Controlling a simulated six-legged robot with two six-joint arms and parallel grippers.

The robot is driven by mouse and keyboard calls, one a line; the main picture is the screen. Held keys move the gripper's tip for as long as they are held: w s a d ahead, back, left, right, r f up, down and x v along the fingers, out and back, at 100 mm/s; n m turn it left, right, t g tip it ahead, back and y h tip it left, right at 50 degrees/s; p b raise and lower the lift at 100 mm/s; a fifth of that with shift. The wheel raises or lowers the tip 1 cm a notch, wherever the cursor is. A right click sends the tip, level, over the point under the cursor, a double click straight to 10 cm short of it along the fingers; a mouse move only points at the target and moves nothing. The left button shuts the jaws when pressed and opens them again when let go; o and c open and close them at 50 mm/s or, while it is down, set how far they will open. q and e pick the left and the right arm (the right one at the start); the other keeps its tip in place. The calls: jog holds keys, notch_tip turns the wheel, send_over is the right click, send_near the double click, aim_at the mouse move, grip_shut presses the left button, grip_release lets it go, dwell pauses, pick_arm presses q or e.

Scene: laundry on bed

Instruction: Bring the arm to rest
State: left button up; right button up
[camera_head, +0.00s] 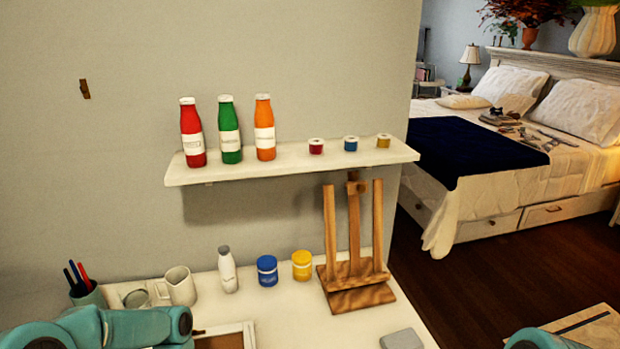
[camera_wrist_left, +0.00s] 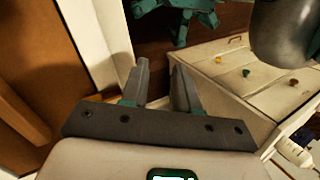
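My left arm (camera_head: 110,328) lies low across the bottom left of the head view, in front of the desk. Its gripper is outside that view. In the left wrist view, my left gripper (camera_wrist_left: 161,66) has its two fingers apart with nothing between them. A teal part of my right arm (camera_head: 540,340) shows at the bottom right of the head view. The right gripper is not visible.
A white desk (camera_head: 300,320) holds a pen cup (camera_head: 88,295), mug (camera_head: 180,286), white bottle (camera_head: 228,270), two paint jars and a wooden easel (camera_head: 355,270). A wall shelf (camera_head: 290,165) carries bottles and small pots. A bed (camera_head: 500,195) stands right, beyond open dark floor.

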pick_arm(q)
jog(key=s+d+f+m+t+h, duration=0.1)
jog(key=s+d+f+m, duration=0.45)
jog(key=s+f, duration=0.3)
jog(key=s+d+f+m+t+h, duration=0.1)
jog(key=s+d+f+m+h, duration=0.1)
jog(key=s+d+f+m, duration=0.55)
jog(key=w+t, duration=0.1)
jog(key=w+a+m+t, duration=0.1)
jog(key=m+t, duration=0.1)
jog(key=shift+w+a+r+y+b, duration=0.25)
jog(key=shift+w+a+y+b, duration=0.05)
jog(key=shift+w+a+b, duration=0.1)
dwell(0.4)
